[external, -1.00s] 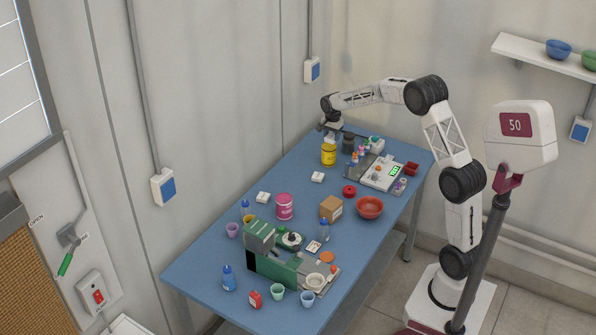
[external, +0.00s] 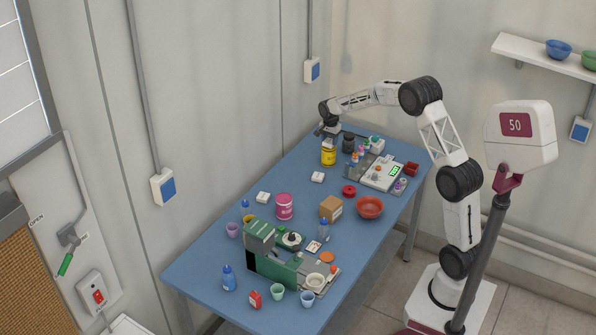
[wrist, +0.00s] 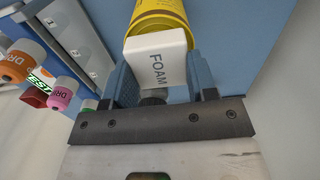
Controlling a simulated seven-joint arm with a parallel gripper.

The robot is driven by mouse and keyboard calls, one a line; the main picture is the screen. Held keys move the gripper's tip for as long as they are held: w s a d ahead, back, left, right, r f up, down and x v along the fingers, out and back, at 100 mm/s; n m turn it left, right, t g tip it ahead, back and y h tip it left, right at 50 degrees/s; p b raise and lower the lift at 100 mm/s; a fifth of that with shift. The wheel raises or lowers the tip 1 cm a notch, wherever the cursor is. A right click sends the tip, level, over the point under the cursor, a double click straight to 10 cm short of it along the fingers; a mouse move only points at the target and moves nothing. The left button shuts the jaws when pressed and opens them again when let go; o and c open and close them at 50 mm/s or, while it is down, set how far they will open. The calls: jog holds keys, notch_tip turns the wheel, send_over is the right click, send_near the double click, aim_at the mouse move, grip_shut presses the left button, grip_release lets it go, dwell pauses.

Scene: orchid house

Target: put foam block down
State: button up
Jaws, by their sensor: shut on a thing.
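The foam block (wrist: 157,58) is white, with the word FOAM on its face. In the wrist view it sits between the two fingers of my gripper (wrist: 160,82), which is shut on it. The block overlaps the near end of a yellow container (wrist: 160,16); I cannot tell whether they touch. In the external view my gripper (external: 328,129) is at the far left part of the blue table, just above the yellow container (external: 328,155). The block is too small to make out clearly there.
Dropper bottles (wrist: 16,66) and a grey tray stand beside the gripper. Blue tabletop (external: 300,176) is clear left of the yellow container. The wall runs close behind.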

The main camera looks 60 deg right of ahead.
aim_at(330, 141)
jog(key=shift+f, duration=0.15)
jog(key=o, duration=0.9)
jog(key=shift+f, duration=0.1)
notch_tip(330, 141, up, 12)
jog(key=shift+r, duration=0.2)
dwell(0.4)
dwell(0.6)
